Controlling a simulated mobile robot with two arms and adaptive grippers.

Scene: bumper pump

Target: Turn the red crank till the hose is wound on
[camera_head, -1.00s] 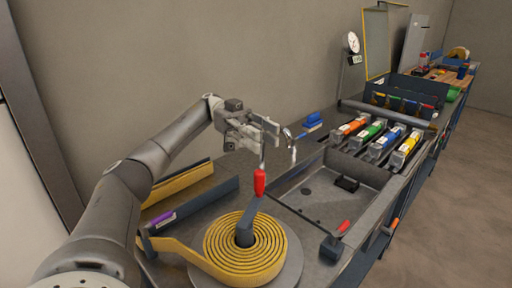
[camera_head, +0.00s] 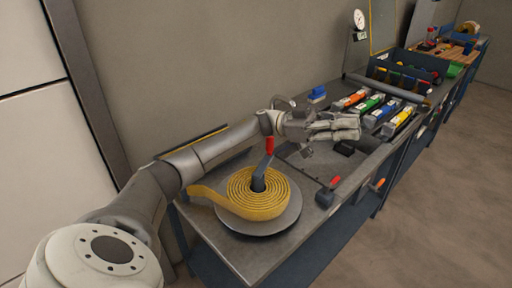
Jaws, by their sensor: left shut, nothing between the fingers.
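The red crank handle (camera_head: 269,145) stands upright on a dark crank arm (camera_head: 262,168) over the middle of the reel. The yellow hose (camera_head: 243,199) lies coiled on the round grey plate (camera_head: 286,218). A flat tail of it sticks out to the left. My left gripper (camera_head: 352,129) is shut and empty. It is over the sink area, right of the red handle and apart from it. My left arm passes behind the handle. My right gripper is not in view.
A small red-handled lever (camera_head: 334,182) stands near the bench's front edge. Orange, green, blue and yellow-topped units (camera_head: 397,121) sit in a row beyond the gripper. A blue object (camera_head: 317,94) lies near the wall. The bench's front left corner (camera_head: 245,262) is bare.

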